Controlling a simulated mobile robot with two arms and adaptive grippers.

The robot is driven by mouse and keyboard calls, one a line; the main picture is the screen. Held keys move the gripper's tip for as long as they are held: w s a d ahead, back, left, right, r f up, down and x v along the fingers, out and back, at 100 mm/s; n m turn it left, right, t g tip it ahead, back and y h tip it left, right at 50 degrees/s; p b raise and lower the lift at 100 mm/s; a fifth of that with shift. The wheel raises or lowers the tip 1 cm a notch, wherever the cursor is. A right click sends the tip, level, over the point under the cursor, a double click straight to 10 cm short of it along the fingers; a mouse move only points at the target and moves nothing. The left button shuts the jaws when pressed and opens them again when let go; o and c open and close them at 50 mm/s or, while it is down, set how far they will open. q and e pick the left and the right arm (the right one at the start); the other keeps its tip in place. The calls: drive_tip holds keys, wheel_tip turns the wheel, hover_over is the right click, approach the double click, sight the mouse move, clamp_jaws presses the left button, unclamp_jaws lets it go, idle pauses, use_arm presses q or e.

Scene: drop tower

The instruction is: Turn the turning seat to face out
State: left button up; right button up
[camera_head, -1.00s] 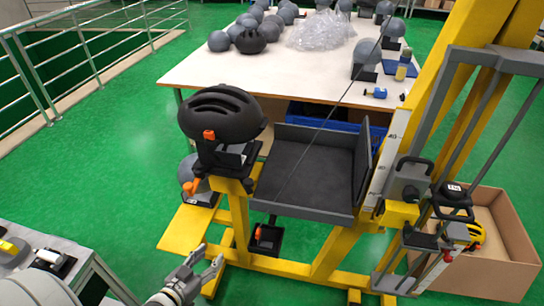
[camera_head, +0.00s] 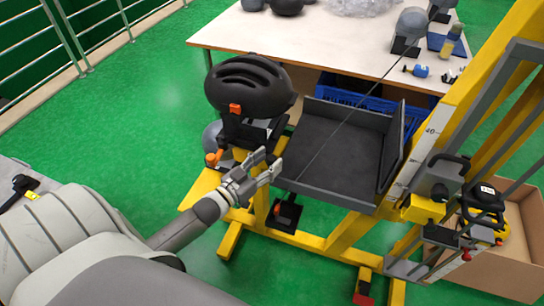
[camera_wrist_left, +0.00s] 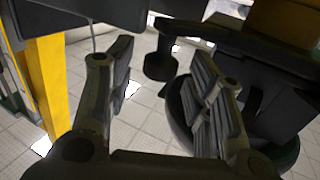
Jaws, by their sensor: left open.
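The turning seat (camera_head: 262,134) is a dark block on top of the yellow frame's left post. A black helmet (camera_head: 248,85) with an orange clip rests over it and hides much of it. An orange-handled lever (camera_head: 213,158) sticks out at its left. My left gripper (camera_head: 267,164) is open and empty, just below and in front of the seat, apart from it as far as I can tell. In the left wrist view its two fingers (camera_wrist_left: 163,80) are spread, with dark parts beyond them that I cannot clearly identify. My right gripper is not in view.
A dark tray (camera_head: 345,155) sits right of the seat, close to my left gripper. The yellow tower (camera_head: 455,110) with its grey guide frame stands at right, beside a cardboard box (camera_head: 520,240). A white table (camera_head: 310,40) is behind. Green floor is free at left.

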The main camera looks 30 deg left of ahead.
use_arm(q)
drive_tip(key=shift+w+d, duration=0.2)
drive_tip(key=shift+w, duration=0.9)
drive_tip(key=shift+c, duration=0.4)
clamp_jaws()
